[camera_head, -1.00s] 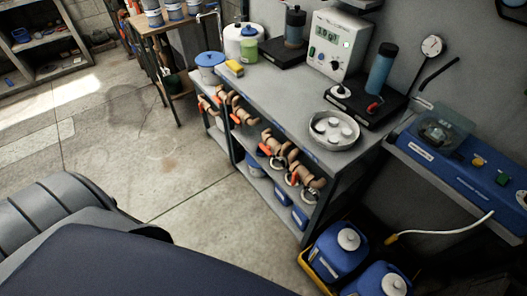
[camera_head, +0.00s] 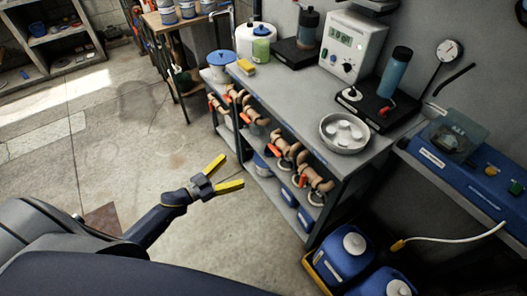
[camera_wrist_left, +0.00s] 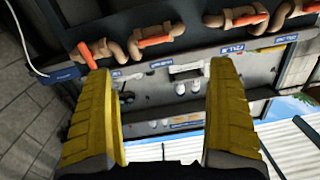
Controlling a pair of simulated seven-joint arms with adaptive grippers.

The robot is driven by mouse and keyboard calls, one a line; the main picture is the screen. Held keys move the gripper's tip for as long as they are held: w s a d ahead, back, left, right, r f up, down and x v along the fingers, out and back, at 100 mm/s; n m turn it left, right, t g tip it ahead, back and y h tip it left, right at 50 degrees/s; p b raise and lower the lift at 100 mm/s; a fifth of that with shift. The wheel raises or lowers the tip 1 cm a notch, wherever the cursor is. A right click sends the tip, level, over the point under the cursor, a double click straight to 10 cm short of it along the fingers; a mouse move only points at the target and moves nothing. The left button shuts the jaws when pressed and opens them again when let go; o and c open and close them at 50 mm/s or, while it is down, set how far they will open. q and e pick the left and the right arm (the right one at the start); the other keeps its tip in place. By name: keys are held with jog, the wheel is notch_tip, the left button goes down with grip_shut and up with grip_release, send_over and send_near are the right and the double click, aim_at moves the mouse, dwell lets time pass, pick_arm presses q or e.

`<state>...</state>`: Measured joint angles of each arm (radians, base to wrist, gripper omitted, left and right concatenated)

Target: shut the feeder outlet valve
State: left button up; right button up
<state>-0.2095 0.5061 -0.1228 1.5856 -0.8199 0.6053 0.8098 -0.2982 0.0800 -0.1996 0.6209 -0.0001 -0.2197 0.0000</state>
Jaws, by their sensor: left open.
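Several tan pipe valves with orange lever handles (camera_head: 275,151) run in a row under the front edge of the grey bench. They also show across the top of the left wrist view, where one orange handle (camera_wrist_left: 88,55) stands at a different angle from the others. Small labels sit along the bench edge, too small to read, so I cannot tell which valve is the feeder outlet. My left gripper (camera_head: 232,171) has yellow fingers spread wide and empty, in front of the bench and apart from the valves. My right gripper is not in view.
The grey bench (camera_head: 290,115) holds a round dish (camera_head: 343,133), a white meter box (camera_head: 350,42) and bottles. Blue jugs (camera_head: 342,252) stand in a yellow tray at the bench's near right end.

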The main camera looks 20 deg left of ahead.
pick_arm(q)
send_near(272, 151)
jog(key=shift+n+h, duration=0.3)
jog(key=shift+n, duration=0.1)
jog(key=x, duration=0.9)
jog(key=shift+w+d+f, duration=0.1)
jog(key=shift+w+d, duration=0.15)
jog(key=shift+w, duration=0.1)
jog(key=c, duration=1.4)
